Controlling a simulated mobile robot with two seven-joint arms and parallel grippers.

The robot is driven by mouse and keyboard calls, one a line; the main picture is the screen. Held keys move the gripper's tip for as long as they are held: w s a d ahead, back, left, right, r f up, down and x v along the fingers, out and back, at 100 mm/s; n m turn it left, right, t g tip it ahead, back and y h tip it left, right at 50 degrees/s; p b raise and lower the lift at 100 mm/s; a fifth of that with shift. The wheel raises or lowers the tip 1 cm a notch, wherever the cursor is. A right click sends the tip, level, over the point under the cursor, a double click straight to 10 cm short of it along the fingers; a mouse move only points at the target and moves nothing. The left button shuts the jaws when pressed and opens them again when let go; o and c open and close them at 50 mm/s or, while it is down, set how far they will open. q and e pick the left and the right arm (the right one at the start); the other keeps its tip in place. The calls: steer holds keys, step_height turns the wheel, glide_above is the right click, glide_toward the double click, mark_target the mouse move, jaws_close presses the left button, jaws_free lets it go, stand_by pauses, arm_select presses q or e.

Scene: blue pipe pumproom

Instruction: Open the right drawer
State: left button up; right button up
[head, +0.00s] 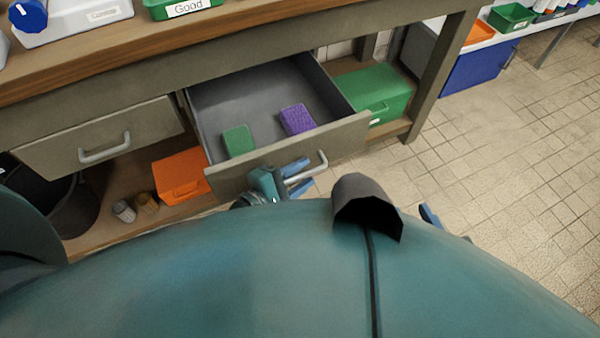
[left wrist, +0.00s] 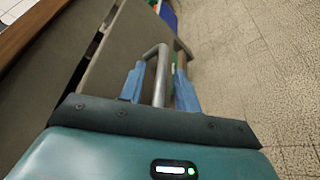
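The right drawer (head: 346,137) is a grey-brown drawer under the wooden bench, and it stands pulled well out in the head view. Inside lie a green block (head: 238,140) and a purple block (head: 297,119). Its metal bar handle (head: 322,160) is partly hidden by my left gripper (head: 305,174). In the left wrist view the handle (left wrist: 160,77) runs between the two blue fingers of my left gripper (left wrist: 159,84), with small gaps on both sides. Of my right gripper, only a blue piece (head: 430,215) shows behind my body; its fingers are mostly hidden.
The left drawer (head: 100,137) is shut. An orange box (head: 180,175) and a green box (head: 375,92) sit on the lower shelf. A black bin (head: 72,208) is at the left. The tiled floor (head: 500,150) to the right is clear.

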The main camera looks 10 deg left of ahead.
arm_select(q)
steer(key=shift+a, duration=0.1)
steer(key=v, duration=1.3)
stand_by(0.3)
